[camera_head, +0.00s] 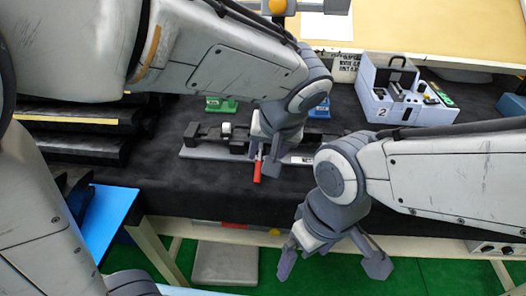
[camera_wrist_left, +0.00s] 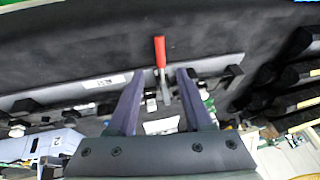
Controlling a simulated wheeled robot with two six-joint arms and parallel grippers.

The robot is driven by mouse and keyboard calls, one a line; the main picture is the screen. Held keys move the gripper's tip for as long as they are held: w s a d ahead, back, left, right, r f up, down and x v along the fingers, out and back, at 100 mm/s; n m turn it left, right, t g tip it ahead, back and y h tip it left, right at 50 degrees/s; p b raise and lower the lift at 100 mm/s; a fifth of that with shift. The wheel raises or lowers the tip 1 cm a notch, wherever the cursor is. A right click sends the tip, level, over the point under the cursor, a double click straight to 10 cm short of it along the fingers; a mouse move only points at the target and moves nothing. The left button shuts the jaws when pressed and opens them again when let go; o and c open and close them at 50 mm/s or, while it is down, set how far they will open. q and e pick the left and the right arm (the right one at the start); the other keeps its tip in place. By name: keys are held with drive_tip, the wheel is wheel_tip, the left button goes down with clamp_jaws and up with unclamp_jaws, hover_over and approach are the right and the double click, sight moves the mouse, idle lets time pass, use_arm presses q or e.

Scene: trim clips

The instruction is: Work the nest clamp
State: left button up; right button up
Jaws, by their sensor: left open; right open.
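The nest clamp has a red handle (camera_head: 257,170), which points toward the front of the table. The handle also shows in the left wrist view (camera_wrist_left: 160,52), with a grey metal lever below it. The clamp sits on a long grey base plate (camera_head: 195,152) with black fixtures. My left gripper (camera_head: 268,152) is open over the clamp. In the left wrist view its fingers (camera_wrist_left: 160,76) stand on either side of the lever, with gaps visible. Part of the clamp is hidden by my left gripper in the head view. My right gripper (camera_head: 334,264) is open and empty, in front of the table edge.
A blue-grey fixture box (camera_head: 405,108) marked 2 stands at the back right. Green (camera_head: 222,104) and blue (camera_head: 319,111) blocks sit behind the plate. Black trays (camera_head: 75,146) are stacked at the left. Dark table surface is clear in front of the plate.

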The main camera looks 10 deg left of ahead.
sight(259, 169)
use_arm(q)
drive_tip(key=x, duration=0.8)
drive_tip(key=shift+a+f+b, duration=0.15)
drive_tip(key=shift+f+b, duration=0.25)
clamp_jaws()
idle(0.9)
